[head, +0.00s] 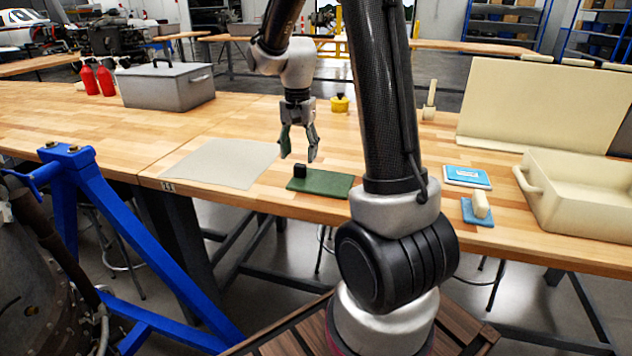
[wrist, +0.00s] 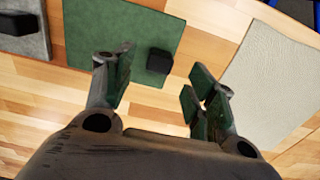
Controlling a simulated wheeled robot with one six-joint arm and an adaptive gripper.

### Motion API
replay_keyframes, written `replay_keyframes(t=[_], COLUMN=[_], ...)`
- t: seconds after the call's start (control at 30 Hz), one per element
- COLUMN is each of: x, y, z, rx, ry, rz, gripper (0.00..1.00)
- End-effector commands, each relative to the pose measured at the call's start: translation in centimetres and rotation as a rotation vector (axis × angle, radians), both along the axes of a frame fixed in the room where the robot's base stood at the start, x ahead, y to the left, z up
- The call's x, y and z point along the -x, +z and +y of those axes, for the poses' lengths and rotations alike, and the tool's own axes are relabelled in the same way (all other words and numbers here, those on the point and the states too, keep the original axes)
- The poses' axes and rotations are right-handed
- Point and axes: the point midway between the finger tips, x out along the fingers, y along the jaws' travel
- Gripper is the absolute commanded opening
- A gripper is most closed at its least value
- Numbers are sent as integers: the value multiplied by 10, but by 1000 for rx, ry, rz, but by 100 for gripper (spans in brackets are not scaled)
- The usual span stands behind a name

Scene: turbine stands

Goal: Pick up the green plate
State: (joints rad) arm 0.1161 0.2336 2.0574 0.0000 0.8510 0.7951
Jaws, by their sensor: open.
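The green plate (head: 325,184) lies flat on the wooden table near its front edge, with a black block (head: 300,170) standing up at its left end. In the wrist view the green plate (wrist: 105,30) is at the top, and its black block (wrist: 159,62) shows between and beyond my fingertips. My gripper (head: 299,150) hangs above the table with its fingers pointing down, over the block end of the plate. In the wrist view my gripper (wrist: 158,85) is open and holds nothing. It appears apart from the block.
A pale mat (head: 222,163) lies left of the plate. A grey plate (wrist: 30,40) with a black block lies beside the green one in the wrist view. A grey toolbox (head: 168,84), red bottles (head: 98,79), a yellow pot (head: 340,103) and a beige bin (head: 585,205) stand around.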

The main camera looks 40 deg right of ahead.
Motion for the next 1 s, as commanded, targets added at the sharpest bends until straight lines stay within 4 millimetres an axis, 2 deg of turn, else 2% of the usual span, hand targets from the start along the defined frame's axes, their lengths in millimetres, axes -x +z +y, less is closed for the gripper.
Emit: replay_keyframes(t=[0.33, 0.63, 0.93, 1.0], x=[-1, -2, -2, -2], y=[-50, -55, -55, -55], z=[0, 0, 0, 0], rx=[1, 0, 0, 0], ry=[2, 2, 2, 2], rz=[1, -3, -3, -3], gripper=[56, 54, 0, 0])
